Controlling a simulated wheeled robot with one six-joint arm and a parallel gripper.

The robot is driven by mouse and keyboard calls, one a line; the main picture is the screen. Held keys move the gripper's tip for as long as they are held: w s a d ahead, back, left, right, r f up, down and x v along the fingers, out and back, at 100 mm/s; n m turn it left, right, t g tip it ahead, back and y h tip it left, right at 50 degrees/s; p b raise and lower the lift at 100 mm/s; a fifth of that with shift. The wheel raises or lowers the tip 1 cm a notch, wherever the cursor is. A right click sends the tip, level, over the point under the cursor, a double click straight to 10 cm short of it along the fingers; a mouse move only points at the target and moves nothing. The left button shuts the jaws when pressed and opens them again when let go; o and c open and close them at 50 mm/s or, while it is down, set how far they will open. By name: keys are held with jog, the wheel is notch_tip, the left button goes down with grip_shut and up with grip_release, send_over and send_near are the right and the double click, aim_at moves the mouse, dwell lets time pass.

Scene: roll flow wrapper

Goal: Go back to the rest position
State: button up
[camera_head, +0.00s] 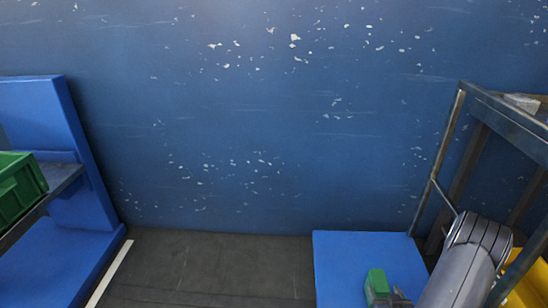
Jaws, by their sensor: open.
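My gripper does not show in the head view. No object held or handled by it can be seen.
A green crate (18,187) sits on a dark shelf (62,183) at the left, by a blue upright panel (84,165). A blue platform (338,265) with a small green part (376,283) and a metal frame (447,140) stand at the right. Dark floor (215,265) between them is clear.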

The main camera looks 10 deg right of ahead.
aim_at(380, 280)
jog(key=b+x, duration=0.1)
jog(key=x, duration=0.4)
jog(key=shift+w+f, duration=0.2)
jog(key=shift+r+p, duration=0.5)
jog(key=shift+r, duration=0.95)
